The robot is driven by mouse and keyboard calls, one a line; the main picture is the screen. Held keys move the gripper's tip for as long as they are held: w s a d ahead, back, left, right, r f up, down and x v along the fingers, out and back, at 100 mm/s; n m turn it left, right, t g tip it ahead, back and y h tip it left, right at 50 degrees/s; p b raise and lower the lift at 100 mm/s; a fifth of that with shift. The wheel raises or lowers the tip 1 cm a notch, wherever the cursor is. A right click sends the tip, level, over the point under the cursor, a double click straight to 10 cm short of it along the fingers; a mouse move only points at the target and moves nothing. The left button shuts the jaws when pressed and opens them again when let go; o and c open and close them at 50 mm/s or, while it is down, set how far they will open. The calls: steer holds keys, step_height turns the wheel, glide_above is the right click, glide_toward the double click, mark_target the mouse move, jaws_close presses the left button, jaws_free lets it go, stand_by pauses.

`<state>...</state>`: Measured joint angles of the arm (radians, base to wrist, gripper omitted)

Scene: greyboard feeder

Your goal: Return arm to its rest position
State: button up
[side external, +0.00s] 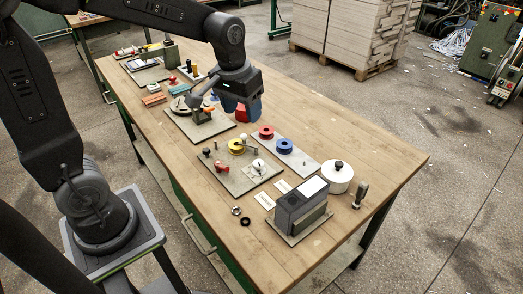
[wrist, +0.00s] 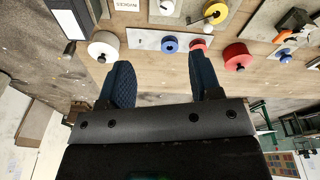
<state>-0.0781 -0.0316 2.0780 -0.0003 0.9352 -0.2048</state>
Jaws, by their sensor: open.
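My gripper (side external: 238,106) is over the wooden workbench (side external: 370,150), past its middle toward the far long edge in the side external view. In the wrist view its two blue ribbed fingers (wrist: 161,82) stand apart with nothing between them. A red part (side external: 242,115) shows close beside the fingers in the side external view; in the wrist view the large red spool (wrist: 237,57) lies to the right of the fingers, outside them. My arm is bent over the bench from the left.
Below my gripper are boards with a yellow spool (side external: 236,146), a red spool (side external: 266,132) and a blue spool (side external: 285,146). A white lidded pot (side external: 337,177) and a grey box device (side external: 302,207) stand nearer the right end. The bench's right corner is bare.

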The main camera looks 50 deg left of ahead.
steer(key=s+d+r+m+t, duration=0.1)
steer(key=s+r+t, duration=0.1)
steer(key=s, duration=0.5)
steer(key=s+d+r+m+t, duration=0.1)
steer(key=s+r+m, duration=0.1)
steer(key=s, duration=0.5)
steer(key=shift+d+t, duration=0.35)
steer(key=shift+t, duration=0.05)
steer(key=shift+s+r, duration=0.1)
